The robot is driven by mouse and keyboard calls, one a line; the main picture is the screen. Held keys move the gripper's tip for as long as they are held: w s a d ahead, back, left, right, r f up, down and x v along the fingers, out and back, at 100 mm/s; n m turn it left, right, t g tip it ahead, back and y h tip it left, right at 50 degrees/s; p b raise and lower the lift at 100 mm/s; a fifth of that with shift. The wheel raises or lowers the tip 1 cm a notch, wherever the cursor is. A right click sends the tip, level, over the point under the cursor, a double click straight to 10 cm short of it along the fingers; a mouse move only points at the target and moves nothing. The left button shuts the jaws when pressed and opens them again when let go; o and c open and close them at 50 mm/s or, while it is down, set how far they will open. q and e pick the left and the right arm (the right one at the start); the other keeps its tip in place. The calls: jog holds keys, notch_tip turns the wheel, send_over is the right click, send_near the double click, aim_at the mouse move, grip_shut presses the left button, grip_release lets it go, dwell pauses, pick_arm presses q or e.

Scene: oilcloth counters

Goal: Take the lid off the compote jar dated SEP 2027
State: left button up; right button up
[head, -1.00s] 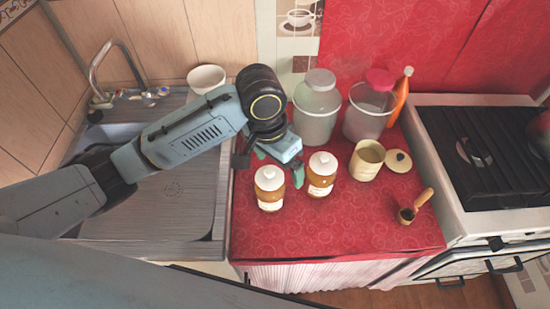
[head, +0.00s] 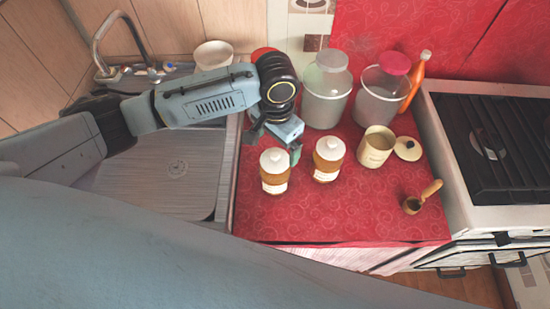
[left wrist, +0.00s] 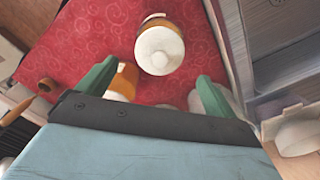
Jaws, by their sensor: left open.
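Two amber jars with white lids and pale labels stand upright, side by side, on the red counter: the left jar (head: 274,172) and the right jar (head: 328,158). The label writing is too small to read. Both lids are on. My left gripper (head: 276,145) is open and empty, just behind the two jars. In the left wrist view, the left jar (left wrist: 160,48) lies ahead of the open fingers (left wrist: 155,88), apart from them. The right jar (left wrist: 123,82) is partly hidden by a green finger and the gripper body. My right gripper is not in view.
Two large pale containers (head: 326,95) and an orange bottle (head: 416,80) stand behind. A small brown pot (head: 413,204) is front right. The sink (head: 150,175) is left, the stove (head: 490,130) right.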

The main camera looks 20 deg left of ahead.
aim_at(275, 155)
pick_arm(q)
jog(key=f, duration=0.4)
jog(key=shift+s+a+f, duration=0.1)
jog(key=shift+s+f, duration=0.1)
jog(key=shift+s, duration=0.05)
jog(key=shift+c, duration=0.3)
jog(key=c, duration=1)
